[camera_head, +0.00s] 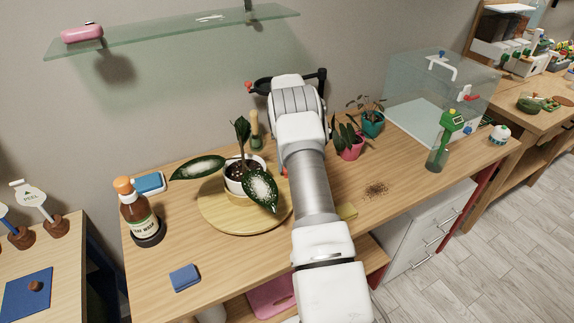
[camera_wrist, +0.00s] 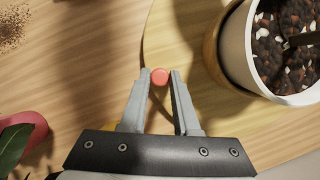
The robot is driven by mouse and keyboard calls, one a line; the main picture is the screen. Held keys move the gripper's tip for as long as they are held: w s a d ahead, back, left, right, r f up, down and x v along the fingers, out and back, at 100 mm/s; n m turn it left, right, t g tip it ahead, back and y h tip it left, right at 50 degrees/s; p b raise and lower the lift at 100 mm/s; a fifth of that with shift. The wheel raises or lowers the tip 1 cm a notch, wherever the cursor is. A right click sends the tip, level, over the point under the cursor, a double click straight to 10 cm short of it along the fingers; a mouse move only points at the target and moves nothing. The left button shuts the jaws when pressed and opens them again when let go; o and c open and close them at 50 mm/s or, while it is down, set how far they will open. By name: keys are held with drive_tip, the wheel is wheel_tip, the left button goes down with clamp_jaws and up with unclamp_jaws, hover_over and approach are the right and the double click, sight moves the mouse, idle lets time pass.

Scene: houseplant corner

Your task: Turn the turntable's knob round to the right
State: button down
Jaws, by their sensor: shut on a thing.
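The turntable (camera_head: 216,215) is a round light-wood disc on the workbench, and part of it shows in the wrist view (camera_wrist: 184,75). A white pot (camera_head: 235,180) with a large-leaved plant stands on it, and the pot is at the right of the wrist view (camera_wrist: 236,45). The knob (camera_wrist: 159,76) is a small red round top at the disc's edge. My gripper (camera_wrist: 160,83) is shut on the knob, with one finger on each side of it. In the head view my arm hides most of the gripper and the disc's right edge.
A brown bottle (camera_head: 136,208) stands left of the turntable, with a blue sponge (camera_head: 184,277) in front. A pink pot (camera_head: 348,150) and a teal pot (camera_head: 372,125) stand to the right. Spilled soil (camera_head: 376,189) lies on the bench. A glass shelf (camera_head: 180,34) hangs above.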

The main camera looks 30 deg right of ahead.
drive_tip(key=shift+w, duration=0.15)
idle(0.3)
drive_tip(key=c, duration=0.7)
unclamp_jaws()
drive_tip(key=shift+v, duration=3.75)
